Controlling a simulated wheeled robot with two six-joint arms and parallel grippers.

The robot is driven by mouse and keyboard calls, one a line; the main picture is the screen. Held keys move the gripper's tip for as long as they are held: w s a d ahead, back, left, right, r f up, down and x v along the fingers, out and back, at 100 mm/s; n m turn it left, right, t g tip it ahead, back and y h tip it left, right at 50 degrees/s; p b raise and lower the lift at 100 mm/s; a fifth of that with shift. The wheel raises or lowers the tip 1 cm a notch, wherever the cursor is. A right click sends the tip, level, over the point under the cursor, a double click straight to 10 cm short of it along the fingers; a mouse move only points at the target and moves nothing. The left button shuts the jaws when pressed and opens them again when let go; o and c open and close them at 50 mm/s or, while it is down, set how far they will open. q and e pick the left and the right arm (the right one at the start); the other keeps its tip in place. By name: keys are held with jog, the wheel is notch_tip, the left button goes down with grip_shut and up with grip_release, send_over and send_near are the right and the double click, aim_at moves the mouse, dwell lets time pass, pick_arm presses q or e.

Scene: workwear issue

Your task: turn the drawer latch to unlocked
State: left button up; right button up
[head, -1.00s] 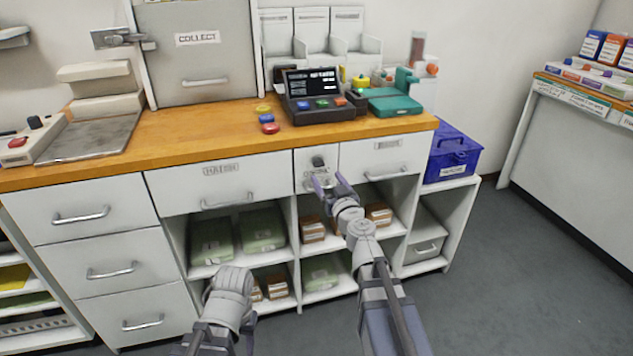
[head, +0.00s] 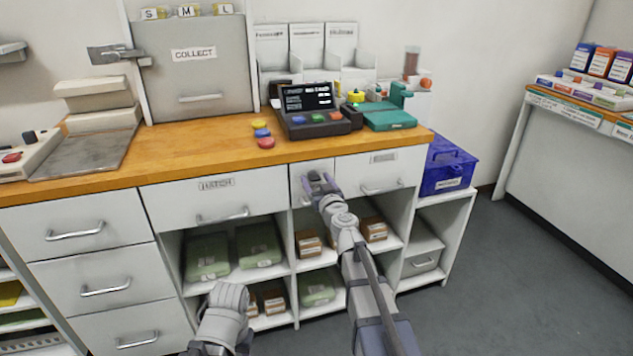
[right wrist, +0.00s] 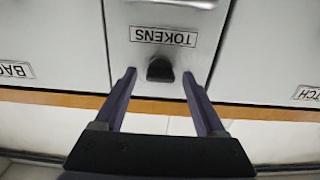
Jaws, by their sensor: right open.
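The drawer latch is a small dark knob (right wrist: 160,69) on the narrow white drawer front, beside a label reading TOKENS (right wrist: 163,37) that appears upside down in the right wrist view. My right gripper (right wrist: 159,74) is open, with one finger on each side of the knob and a visible gap to both. In the head view the right gripper (head: 320,181) is in front of the narrow drawer (head: 298,190) and largely covers the latch. I cannot tell from these views which way the latch is turned. My left arm shows at the bottom of the head view, but its jaws do not.
A wooden counter (head: 190,151) runs above the drawers, holding a dark console (head: 312,128) and coloured buttons. Drawers with bar handles flank the narrow one. Open shelves with green packs (head: 207,256) and brown boxes lie below. A blue box (head: 446,168) stands at the right.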

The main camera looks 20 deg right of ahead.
jog(key=shift+c, duration=0.3)
grip_shut()
dwell(0.5)
jog(key=m, duration=0.4)
jog(key=shift+m, duration=0.4)
jog(key=m, duration=0.4)
jog(key=shift+d+f+m, duration=0.1)
jog(key=shift+d+m, duration=0.05)
jog(key=shift+m, duration=0.15)
jog(key=m, duration=0.4)
jog(key=shift+f+m, duration=0.1)
jog(key=shift+m, duration=2.2)
